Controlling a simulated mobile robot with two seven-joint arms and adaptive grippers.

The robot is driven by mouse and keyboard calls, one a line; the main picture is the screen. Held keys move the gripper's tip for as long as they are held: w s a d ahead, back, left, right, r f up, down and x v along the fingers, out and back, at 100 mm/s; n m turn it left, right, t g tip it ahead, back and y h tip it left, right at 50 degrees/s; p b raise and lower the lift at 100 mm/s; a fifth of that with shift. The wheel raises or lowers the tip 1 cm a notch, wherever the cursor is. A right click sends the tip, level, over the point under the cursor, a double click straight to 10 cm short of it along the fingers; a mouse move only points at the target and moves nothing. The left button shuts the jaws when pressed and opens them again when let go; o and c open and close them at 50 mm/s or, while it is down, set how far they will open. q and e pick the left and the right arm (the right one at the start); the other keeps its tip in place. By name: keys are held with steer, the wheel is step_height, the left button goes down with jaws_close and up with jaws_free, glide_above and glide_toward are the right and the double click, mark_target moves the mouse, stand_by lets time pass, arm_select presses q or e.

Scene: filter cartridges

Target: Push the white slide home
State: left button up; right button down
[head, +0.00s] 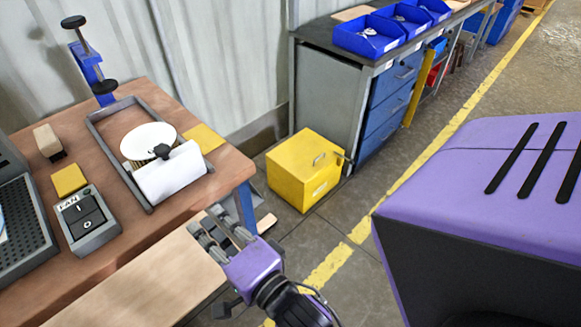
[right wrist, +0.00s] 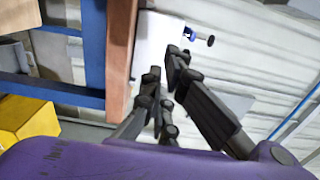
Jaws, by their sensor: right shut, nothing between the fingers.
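The white slide (head: 172,178) lies at the near end of a grey rectangular frame (head: 96,133) on the brown table. A black knob (head: 161,151) shows at its far edge. A round white-topped cartridge (head: 148,138) sits in the frame just behind the slide. My right gripper (head: 212,230) is shut and empty, off the table's near right corner, apart from the slide. In the right wrist view its fingers (right wrist: 167,68) point at a white surface (right wrist: 155,38) above the table edge, which looks like the slide. My left gripper is not in view.
A grey switch box (head: 88,218), yellow pads and a blue clamp (head: 90,65) are on the table (head: 225,172). A pale board (head: 150,278) lies along its near side. A yellow box (head: 303,170) stands on the floor to the right, before a workbench with blue bins.

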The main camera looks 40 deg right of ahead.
mark_target(168, 178)
steer(key=w, duration=0.4)
steer(key=w+p, duration=0.1)
steer(key=w, duration=0.3)
steer(key=w+p, duration=0.1)
steer(key=w, duration=0.3)
steer(key=shift+w+a+r, duration=0.1)
steer(key=shift+w+a, duration=0.05)
steer(key=shift+a, duration=0.15)
steer(key=shift+w, duration=0.65)
steer(key=w+b, duration=0.1)
steer(key=w, duration=1.3)
steer(key=w+b, duration=0.1)
steer(key=w, duration=0.6)
steer(key=shift+a+f+b, duration=0.2)
steer(key=shift+a+b, duration=0.15)
steer(key=shift+w+r, duration=0.1)
steer(key=shift+w, duration=0.55)
steer(key=shift+s, duration=0.1)
